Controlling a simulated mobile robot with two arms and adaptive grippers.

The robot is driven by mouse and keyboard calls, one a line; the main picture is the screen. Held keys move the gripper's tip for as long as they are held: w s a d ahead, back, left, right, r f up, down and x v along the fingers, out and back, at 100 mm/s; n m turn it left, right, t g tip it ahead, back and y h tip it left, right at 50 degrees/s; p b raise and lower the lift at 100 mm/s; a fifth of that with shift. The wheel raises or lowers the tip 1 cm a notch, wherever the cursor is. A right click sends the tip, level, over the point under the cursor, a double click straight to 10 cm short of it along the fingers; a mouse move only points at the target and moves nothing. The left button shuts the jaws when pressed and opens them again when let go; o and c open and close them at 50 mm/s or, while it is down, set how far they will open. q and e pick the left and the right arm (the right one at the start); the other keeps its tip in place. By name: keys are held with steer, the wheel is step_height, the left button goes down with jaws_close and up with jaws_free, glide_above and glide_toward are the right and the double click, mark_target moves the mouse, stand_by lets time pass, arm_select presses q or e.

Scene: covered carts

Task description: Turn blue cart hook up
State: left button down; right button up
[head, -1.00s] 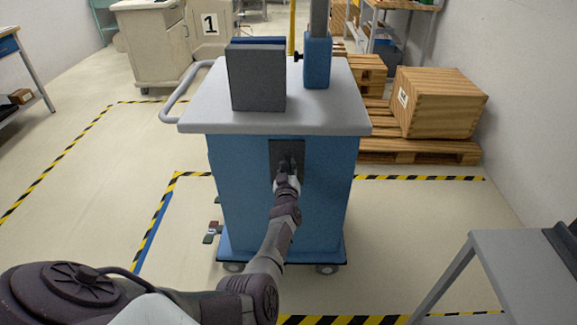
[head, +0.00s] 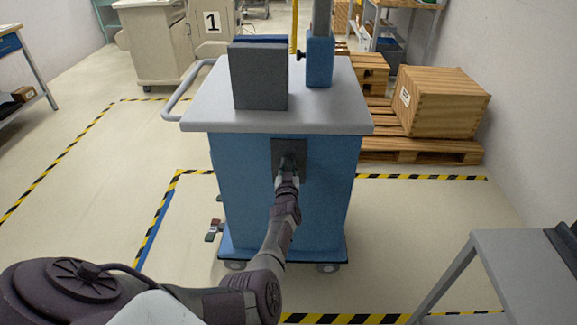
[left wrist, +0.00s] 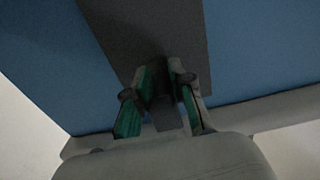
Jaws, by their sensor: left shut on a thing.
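The blue cart (head: 234,190) stands in front of me with a grey top (head: 200,118). A dark grey plate (head: 300,150) is on its near side, just under the top; it also shows in the left wrist view (left wrist: 190,40). My left gripper (head: 288,166) is in front of this plate. In the left wrist view its green-lined fingers (left wrist: 160,85) are shut on the small dark hook (left wrist: 161,103) at the plate. The fingers hide much of the hook, so its exact angle cannot be told. My right gripper is not in view.
A dark upright box (head: 258,80) and a blue post base (head: 319,62) stand on the cart top. A wooden crate (head: 440,102) sits on pallets at the right. A grey table (head: 520,255) is at the near right. Floor left of the cart is clear.

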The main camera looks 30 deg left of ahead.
arm_select(q)
steer(key=shift+f, duration=0.1)
steer(key=c, duration=1.1)
jaws_free()
steer(key=shift+o, duration=0.2)
